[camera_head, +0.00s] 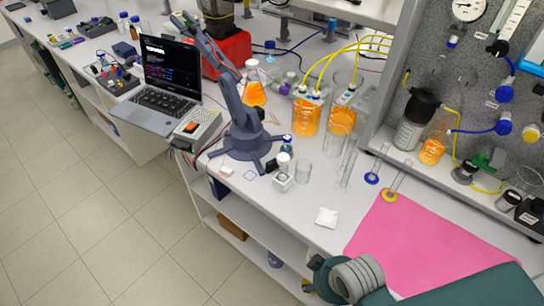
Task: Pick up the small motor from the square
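A small square outline (249,175) is drawn on the white bench top (235,195), in front of the grey desktop robot arm (245,130); it looks empty. A small pale block (227,171) lies left of it. A small white cube-like piece with a round grey face (283,182) stands to its right. I cannot tell which small piece is the motor. An arm that seems to be my right one, with grey rings and a teal sleeve, enters at the lower right over the bench edge. I make out no fingers on it. My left gripper does not show.
A glass beaker (303,171) and bottles stand right of the square. Orange-filled vessels (307,113) with yellow tubes stand behind. A laptop (168,85) and a power supply box (198,124) are to the left. A crumpled white cloth (327,217) and a pink mat (415,245) lie to the right.

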